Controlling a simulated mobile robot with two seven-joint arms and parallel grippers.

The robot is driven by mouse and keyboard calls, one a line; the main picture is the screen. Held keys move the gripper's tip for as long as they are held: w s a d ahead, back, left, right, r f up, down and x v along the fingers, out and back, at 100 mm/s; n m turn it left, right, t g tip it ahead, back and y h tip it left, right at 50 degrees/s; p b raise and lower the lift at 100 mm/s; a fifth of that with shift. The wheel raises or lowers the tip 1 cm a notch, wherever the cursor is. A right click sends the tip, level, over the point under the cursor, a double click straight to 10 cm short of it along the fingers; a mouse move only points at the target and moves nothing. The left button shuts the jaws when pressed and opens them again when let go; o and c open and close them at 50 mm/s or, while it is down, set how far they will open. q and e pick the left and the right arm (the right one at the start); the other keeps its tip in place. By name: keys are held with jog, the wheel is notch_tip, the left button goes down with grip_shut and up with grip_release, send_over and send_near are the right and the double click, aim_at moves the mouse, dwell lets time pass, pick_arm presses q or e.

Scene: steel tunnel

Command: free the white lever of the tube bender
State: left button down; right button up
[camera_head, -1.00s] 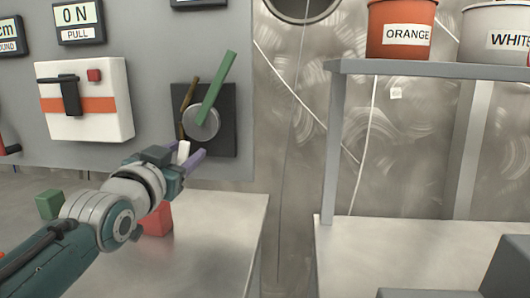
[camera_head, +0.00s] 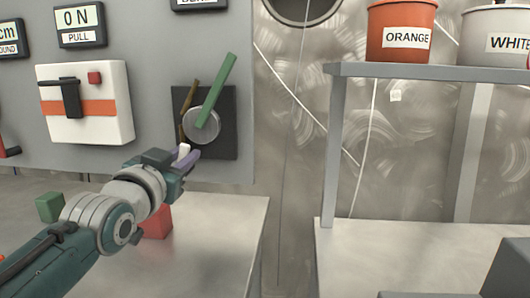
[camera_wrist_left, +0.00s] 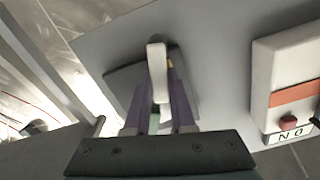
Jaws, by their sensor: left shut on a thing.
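The tube bender is a dark square plate (camera_head: 222,140) on the grey panel, with a round grey disc (camera_head: 200,124). A long green lever (camera_head: 217,88) slants up to the right across the disc, and a brown bar (camera_head: 189,105) stands at its left. The short white lever (camera_head: 184,151) points down below the disc. My left gripper (camera_head: 188,156) has its purple fingers shut on the white lever. In the left wrist view the white lever (camera_wrist_left: 157,72) lies at the fingertips (camera_wrist_left: 164,78). The fingers partly hide the plate there. My right gripper is not in view.
A white box with an orange band and dark handle (camera_head: 70,92) is on the panel to the left. A green block (camera_head: 49,206) and a red block (camera_head: 157,222) rest on the steel table (camera_head: 225,235) below. A shelf (camera_head: 420,70) with buckets stands right.

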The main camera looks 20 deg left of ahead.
pick_arm(q)
jog(key=shift+a+r+n+p, duration=0.25)
jog(key=shift+n+p, duration=0.35)
jog(key=shift+n, duration=0.3)
jog(key=shift+s+a+f+n, duration=0.1)
jog(key=shift+a+f+n, duration=0.15)
jog(key=shift+n, duration=0.45)
jog(key=c, duration=0.8)
grip_release()
jog(key=shift+o, duration=0.2)
jog(key=shift+s, duration=0.25)
jog(key=p+v, duration=0.2)
jog(key=v, duration=0.7)
jog(key=shift+s, duration=0.25)
